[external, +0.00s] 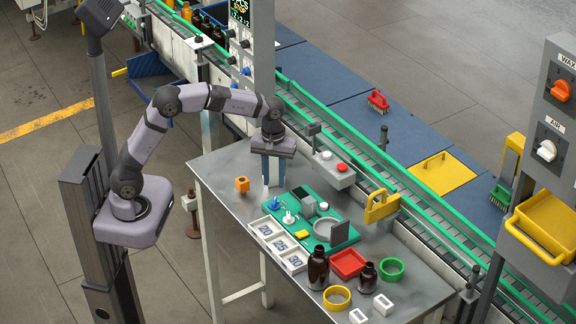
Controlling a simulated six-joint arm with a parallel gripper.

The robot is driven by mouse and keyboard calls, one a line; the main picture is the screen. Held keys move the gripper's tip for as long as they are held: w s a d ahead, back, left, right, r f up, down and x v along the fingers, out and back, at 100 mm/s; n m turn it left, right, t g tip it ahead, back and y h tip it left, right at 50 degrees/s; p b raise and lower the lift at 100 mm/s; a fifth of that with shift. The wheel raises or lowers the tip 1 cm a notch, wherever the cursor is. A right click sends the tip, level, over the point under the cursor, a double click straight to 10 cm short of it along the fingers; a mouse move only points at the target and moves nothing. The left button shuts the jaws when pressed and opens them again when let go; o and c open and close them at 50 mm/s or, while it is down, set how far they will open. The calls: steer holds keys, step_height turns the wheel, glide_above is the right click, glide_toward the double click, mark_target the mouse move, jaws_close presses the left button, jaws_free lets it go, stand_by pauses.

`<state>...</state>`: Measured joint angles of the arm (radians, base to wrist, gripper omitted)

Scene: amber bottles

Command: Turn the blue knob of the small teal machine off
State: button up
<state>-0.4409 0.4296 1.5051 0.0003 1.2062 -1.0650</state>
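The small teal machine (345,238) lies on the grey metal table as a flat teal base with several parts on it. Its blue knob (275,204) is at the base's left end, beside a white knob (289,217). The blue knob's exact turn angle is too small to tell. My gripper (273,184) points down above the table, just behind and above the blue knob, apart from it. Its two blue-grey fingers stand apart with a gap between them, and nothing shows in the gap.
A white number tray (268,231) lies in front of the machine. Brown bottles (318,268), a red tray (348,263) and rings stand at the right. A grey button box (333,170) and the green-railed conveyor are behind.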

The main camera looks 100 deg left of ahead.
mark_target(274, 201)
steer(key=shift+f+n+b, duration=0.3)
steer(key=shift+b, duration=0.15)
steer(key=shift+r, duration=0.2)
steer(key=shift+f+p, duration=1)
steer(key=shift+f, duration=2.65)
jaws_close()
